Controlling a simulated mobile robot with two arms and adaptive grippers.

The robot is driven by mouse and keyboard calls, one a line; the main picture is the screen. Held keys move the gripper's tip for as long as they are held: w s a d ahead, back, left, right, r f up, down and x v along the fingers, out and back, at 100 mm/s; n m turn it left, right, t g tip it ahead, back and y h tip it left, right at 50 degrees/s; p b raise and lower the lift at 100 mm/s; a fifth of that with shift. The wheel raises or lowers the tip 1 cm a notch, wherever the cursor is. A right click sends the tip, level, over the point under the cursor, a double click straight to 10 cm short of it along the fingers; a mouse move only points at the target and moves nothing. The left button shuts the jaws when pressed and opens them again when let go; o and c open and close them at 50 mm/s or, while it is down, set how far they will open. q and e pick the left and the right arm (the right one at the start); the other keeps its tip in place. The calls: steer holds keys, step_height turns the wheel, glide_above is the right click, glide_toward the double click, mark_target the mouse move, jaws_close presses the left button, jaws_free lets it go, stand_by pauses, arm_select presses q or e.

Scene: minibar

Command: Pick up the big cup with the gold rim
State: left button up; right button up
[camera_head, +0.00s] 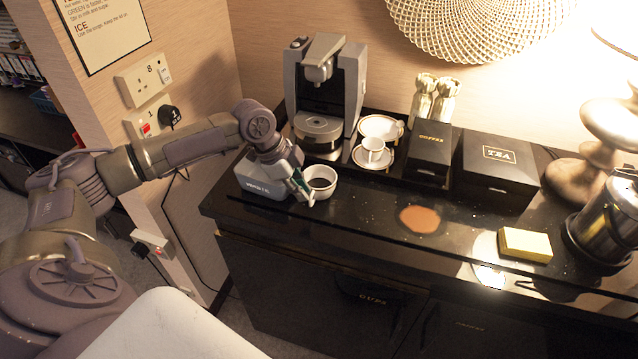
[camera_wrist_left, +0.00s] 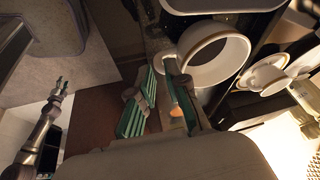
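The big white cup (camera_head: 321,183) with a thin gold-brown rim stands upright on the black counter, beside a grey box. In the left wrist view the cup (camera_wrist_left: 213,55) shows from above at the top, with its inside visible. My left gripper (camera_head: 301,188) is at the cup's near left side in the head view. In the left wrist view its green-padded fingers (camera_wrist_left: 155,102) are apart, and one overlaps the cup's edge. I cannot tell whether it touches. My right gripper (camera_wrist_left: 62,86) shows small at the left of the wrist view, its fingers apart and empty.
A grey box (camera_head: 262,176) is left of the cup, and a coffee machine (camera_head: 325,90) stands behind. A smaller cup (camera_head: 374,149) sits on a saucer to the right, near black coffee (camera_head: 429,150) and tea (camera_head: 498,163) boxes. Open counter lies right of the cup.

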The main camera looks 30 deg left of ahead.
mark_target(311, 200)
arm_select(q)
steer(key=x, duration=0.2)
steer(key=p+x, duration=0.1)
steer(key=shift+w+d+f, duration=0.1)
steer(key=shift+d+f, duration=0.15)
steer(key=shift+d, duration=0.1)
steer(key=shift+w+d+f+p, duration=0.15)
steer(key=shift+f+p, duration=0.15)
steer(key=shift+f, duration=0.25)
jaws_close()
steer(key=shift+r, duration=0.2)
